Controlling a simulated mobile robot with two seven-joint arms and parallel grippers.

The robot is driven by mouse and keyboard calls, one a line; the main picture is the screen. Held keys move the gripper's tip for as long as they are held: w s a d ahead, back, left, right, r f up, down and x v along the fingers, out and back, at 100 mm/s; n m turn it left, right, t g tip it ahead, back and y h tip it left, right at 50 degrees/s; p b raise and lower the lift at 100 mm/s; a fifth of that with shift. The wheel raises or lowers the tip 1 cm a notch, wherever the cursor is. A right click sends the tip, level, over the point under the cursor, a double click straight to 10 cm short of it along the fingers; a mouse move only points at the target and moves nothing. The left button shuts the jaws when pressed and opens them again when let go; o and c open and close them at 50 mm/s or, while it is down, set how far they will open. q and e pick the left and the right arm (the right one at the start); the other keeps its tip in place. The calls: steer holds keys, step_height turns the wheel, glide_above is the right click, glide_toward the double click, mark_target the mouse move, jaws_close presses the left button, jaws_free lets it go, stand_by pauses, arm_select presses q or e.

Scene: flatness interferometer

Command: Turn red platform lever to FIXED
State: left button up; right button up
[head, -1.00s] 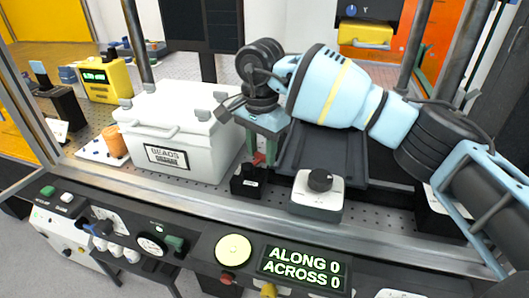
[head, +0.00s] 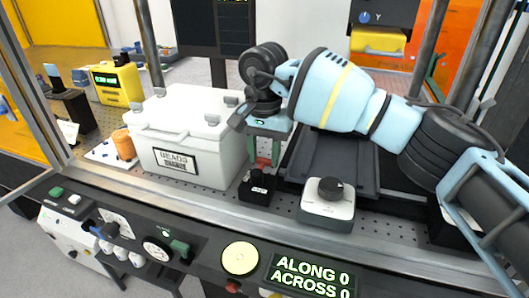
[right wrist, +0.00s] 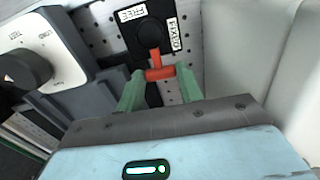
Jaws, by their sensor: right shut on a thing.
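The red platform lever (right wrist: 160,73) is a red T-shaped handle on a small black block (head: 258,187). In the right wrist view, a FREE label (right wrist: 132,13) lies above the pivot and a FIXED label (right wrist: 172,34) to its right. The lever extends toward the bottom of that view, its end pointing at neither label. My right gripper (right wrist: 160,78) has its green fingers shut on the lever's crossbar. In the head view, the fingers (head: 265,150) reach down behind the block and partly hide the lever. My left gripper is not in view.
A white BEADS box (head: 215,165) stands close to the left of the lever. A grey knob unit (head: 327,204) stands to its right. A dark tray (head: 330,165) lies behind. The front panel's display (head: 310,275) reads ALONG 0, ACROSS 0.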

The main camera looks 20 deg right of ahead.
mark_target(264, 159)
steer(key=o, duration=1)
steer(key=shift+r, duration=0.1)
step_height(264, 159, up, 8)
steer(key=shift+f, duration=0.2)
